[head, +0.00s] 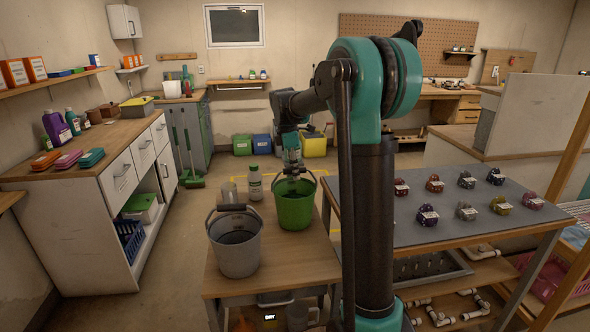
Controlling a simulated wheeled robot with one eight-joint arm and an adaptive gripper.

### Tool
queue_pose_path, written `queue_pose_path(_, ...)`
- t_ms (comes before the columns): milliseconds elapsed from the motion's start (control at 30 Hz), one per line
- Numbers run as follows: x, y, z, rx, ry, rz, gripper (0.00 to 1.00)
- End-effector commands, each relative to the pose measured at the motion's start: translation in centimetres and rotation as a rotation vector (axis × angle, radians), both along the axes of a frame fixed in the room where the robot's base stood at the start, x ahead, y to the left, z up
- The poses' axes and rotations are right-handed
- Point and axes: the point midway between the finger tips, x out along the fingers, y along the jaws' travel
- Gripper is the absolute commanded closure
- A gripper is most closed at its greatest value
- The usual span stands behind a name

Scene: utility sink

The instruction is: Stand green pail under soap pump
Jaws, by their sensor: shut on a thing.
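The green pail (294,212) stands upright on, or very slightly above, the small wooden table; I cannot tell which. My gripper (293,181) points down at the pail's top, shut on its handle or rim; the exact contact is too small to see. A white bottle with a green cap (254,184) stands behind and left of the pail. I cannot make out a soap pump for certain.
A grey pail (238,256) with a raised handle stands at the table's front left. A clear container (229,192) is behind it. The wooden table (300,259) is bare at front right.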

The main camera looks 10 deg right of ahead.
Motion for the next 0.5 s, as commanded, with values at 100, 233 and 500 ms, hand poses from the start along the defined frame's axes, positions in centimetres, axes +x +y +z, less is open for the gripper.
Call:
queue_pose_path(100,0.01,0.0,-0.12,0.0,0.0,0.0,1.0)
queue_pose_path(233,0.03,0.01,-0.25,0.0,0.0,0.0,0.73)
queue_pose_path(500,0.02,0.01,-0.23,0.0,0.0,0.0,0.62)
